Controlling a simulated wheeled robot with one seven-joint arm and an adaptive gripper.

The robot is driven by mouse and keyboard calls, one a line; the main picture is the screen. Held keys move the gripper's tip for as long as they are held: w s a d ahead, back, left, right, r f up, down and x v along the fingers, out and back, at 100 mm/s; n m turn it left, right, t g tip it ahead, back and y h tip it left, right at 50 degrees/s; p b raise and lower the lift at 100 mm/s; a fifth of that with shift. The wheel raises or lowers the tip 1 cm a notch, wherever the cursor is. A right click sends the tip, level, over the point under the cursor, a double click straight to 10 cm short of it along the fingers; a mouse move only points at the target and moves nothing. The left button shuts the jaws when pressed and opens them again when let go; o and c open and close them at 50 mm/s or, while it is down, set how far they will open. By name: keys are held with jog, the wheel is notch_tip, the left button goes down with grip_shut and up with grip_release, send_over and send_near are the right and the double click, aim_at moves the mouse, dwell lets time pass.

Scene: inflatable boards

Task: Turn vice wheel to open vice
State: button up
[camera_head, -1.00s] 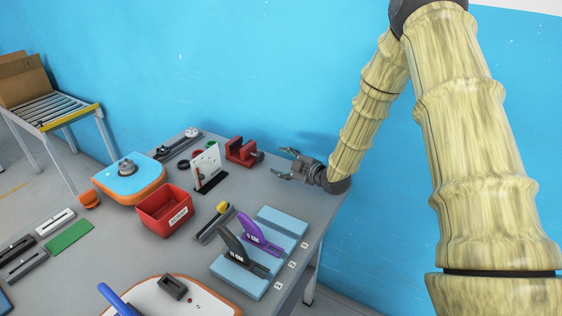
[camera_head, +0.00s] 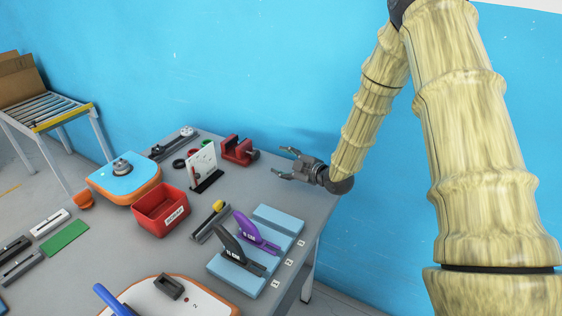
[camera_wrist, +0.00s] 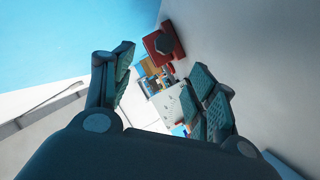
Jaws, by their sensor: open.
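The red vice (camera_head: 238,150) stands on the grey table near the blue wall. Its dark wheel (camera_head: 255,154) is on the side facing my gripper. My gripper (camera_head: 283,164) is open and empty, to the right of the wheel with a gap between them. In the wrist view the red vice (camera_wrist: 160,45) and its dark wheel (camera_wrist: 164,43) appear ahead, above and between the spread fingers of my gripper (camera_wrist: 165,85). I cannot make out how far apart the vice jaws are.
A white upright panel (camera_head: 202,164) stands left of the vice. A red bin (camera_head: 160,212), blue blocks (camera_head: 278,219) and black and purple handled tools lie nearer the front. The blue wall (camera_head: 290,80) rises close behind my gripper. The table between gripper and blue blocks is clear.

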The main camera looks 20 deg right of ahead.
jog(key=v, duration=1)
jog(key=m+g+y+p, duration=0.3)
jog(key=m, duration=0.3)
send_near(258, 154)
jog(key=shift+m, duration=0.3)
jog(key=shift+p+x, duration=1.25)
jog(key=shift+x, duration=3.65)
jog(key=shift+a+r, duration=0.1)
jog(key=shift+r, duration=0.05)
jog(key=shift+s, duration=0.1)
jog(key=c, duration=1)
